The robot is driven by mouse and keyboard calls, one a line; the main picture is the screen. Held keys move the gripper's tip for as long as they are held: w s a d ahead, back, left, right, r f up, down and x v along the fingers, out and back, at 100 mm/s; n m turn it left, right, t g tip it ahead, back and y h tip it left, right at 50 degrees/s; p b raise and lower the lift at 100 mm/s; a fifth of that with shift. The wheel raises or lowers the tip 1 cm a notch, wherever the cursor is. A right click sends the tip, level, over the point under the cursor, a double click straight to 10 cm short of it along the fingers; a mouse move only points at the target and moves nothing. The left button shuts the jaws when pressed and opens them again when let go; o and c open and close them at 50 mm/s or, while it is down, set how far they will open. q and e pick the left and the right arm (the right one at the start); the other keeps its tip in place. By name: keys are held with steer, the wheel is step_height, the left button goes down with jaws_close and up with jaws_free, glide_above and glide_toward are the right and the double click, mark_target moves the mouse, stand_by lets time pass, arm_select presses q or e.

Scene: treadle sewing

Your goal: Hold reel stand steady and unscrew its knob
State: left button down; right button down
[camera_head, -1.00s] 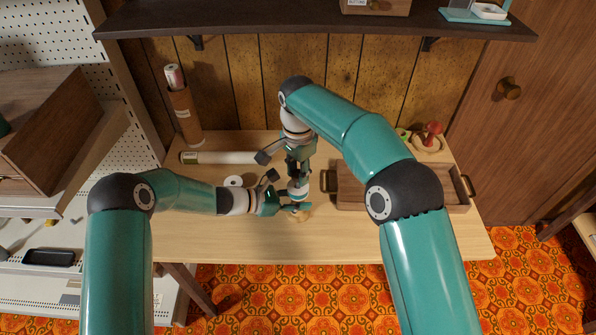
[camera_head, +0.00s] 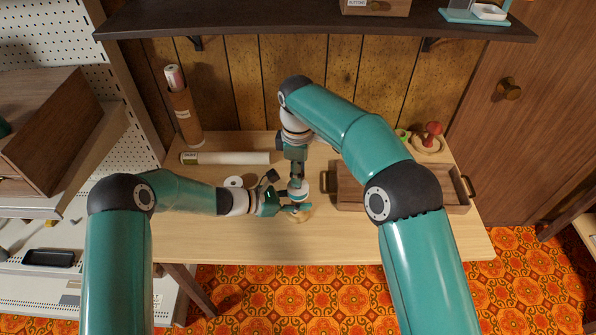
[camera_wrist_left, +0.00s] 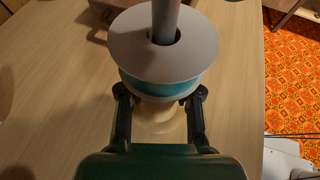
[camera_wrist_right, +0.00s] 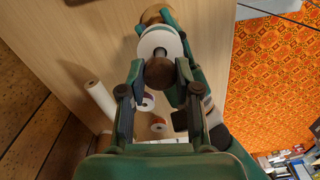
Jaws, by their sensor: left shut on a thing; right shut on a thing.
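The reel stand has a pale wooden base (camera_head: 303,215) on the table, which also shows in the left wrist view (camera_wrist_left: 158,112). It carries a reel with a grey flange (camera_wrist_left: 150,48) and teal thread (camera_wrist_left: 165,84), and a post (camera_wrist_left: 165,18) rises through the reel. My left gripper (camera_head: 285,207) is low at the stand, its fingers shut on it from both sides just under the reel. The stand's brown round knob (camera_wrist_right: 159,73) is at the top of the post. My right gripper (camera_head: 297,177) comes from above and is shut on the knob. The contact is partly hidden in the head view.
A wooden tray (camera_head: 350,203) with handles stands to the right of the stand. A white roll (camera_head: 225,158) and a small white reel (camera_head: 233,181) lie to the left. A pincushion (camera_head: 432,136) sits at the back right. The table's front is clear.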

arm_select(q)
steer(key=shift+s, duration=0.1)
arm_select(e)
steer(key=n, duration=0.4)
steer(key=shift+w+d, duration=0.1)
steer(key=n, duration=0.4)
steer(key=shift+r+n, duration=0.1)
steer(key=shift+n, duration=0.3)
steer(key=n, duration=0.6)
steer(key=shift+n, duration=0.4)
steer(key=shift+r, duration=0.25)
steer(key=shift+r, duration=0.85)
steer(key=shift+r, duration=0.1)
